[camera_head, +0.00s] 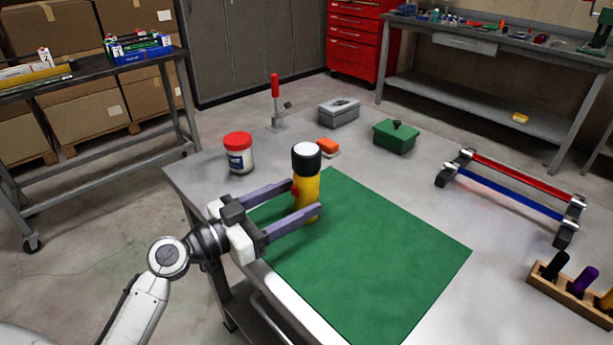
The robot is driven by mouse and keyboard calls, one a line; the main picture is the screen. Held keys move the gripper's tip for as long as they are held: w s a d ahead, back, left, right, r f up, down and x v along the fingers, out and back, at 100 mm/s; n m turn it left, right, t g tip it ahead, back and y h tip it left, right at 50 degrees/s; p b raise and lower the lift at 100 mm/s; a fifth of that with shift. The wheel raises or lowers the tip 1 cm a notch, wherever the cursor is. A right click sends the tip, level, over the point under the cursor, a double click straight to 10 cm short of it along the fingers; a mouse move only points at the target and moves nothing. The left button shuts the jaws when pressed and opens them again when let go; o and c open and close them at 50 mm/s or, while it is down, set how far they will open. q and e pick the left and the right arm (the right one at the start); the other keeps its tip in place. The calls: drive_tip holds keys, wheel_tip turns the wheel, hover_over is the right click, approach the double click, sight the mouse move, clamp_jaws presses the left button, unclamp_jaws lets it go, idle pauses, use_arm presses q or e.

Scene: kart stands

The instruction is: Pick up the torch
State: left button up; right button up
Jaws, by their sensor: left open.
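The torch (309,188) is yellow with a black and white head. It stands upright on the green mat (370,255), near the mat's far left corner. My left gripper (306,200) comes in from the left and is open. Its two purple-grey fingers lie on either side of the torch, one behind it and one in front, low on the body. I cannot tell whether either finger touches it. A small red spot shows on the torch's left side. My right gripper is not in view.
The mat's right part is clear.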

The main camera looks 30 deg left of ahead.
use_arm(q)
drive_tip(key=shift+w+d, duration=0.15)
drive_tip(key=shift+w, duration=0.2)
drive_tip(key=c, duration=1.2)
drive_tip(key=shift+c, duration=0.5)
drive_tip(key=shift+r, duration=0.1)
